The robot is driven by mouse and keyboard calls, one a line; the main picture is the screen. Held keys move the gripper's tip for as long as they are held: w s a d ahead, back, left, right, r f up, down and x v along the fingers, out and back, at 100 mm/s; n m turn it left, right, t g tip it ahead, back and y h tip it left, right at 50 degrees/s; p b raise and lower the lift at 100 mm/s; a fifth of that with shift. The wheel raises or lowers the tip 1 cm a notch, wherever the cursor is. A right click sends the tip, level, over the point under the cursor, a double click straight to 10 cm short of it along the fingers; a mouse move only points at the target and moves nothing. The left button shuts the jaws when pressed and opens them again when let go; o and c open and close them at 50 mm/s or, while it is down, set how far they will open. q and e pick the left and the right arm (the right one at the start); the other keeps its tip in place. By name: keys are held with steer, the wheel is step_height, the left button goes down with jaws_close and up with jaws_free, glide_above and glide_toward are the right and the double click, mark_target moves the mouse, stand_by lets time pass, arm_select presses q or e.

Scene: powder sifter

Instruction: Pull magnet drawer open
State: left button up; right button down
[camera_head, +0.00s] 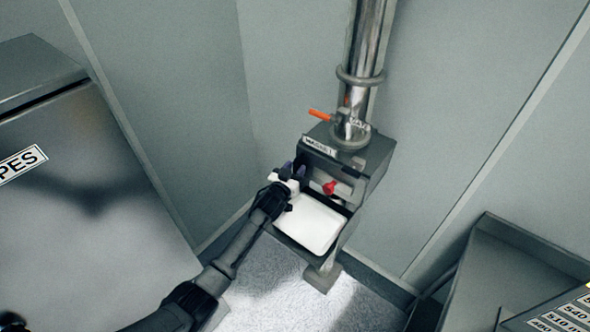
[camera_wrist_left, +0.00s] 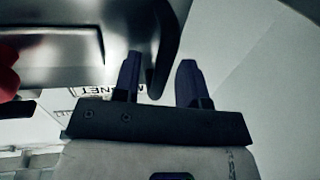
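The magnet housing (camera_head: 372,160) is a dark metal box under a vertical pipe, with a MAGNET label (camera_head: 319,146) on its upper edge. A red knob (camera_head: 330,187) is on its front; it also shows at the left edge of the wrist view (camera_wrist_left: 8,72). My left gripper (camera_head: 293,170) is at the left side of the housing front. My right gripper is out of view.
A white tray (camera_head: 314,224) sits in the opening below the red knob. An orange lever (camera_head: 320,114) sticks out left of the pipe (camera_head: 366,40). A grey cabinet (camera_head: 80,220) stands left, and a metal bench (camera_head: 510,265) right. Walls close in behind.

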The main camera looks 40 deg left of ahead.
arm_select(q)
steer(key=shift+w, duration=0.15)
jaws_close()
stand_by(0.4)
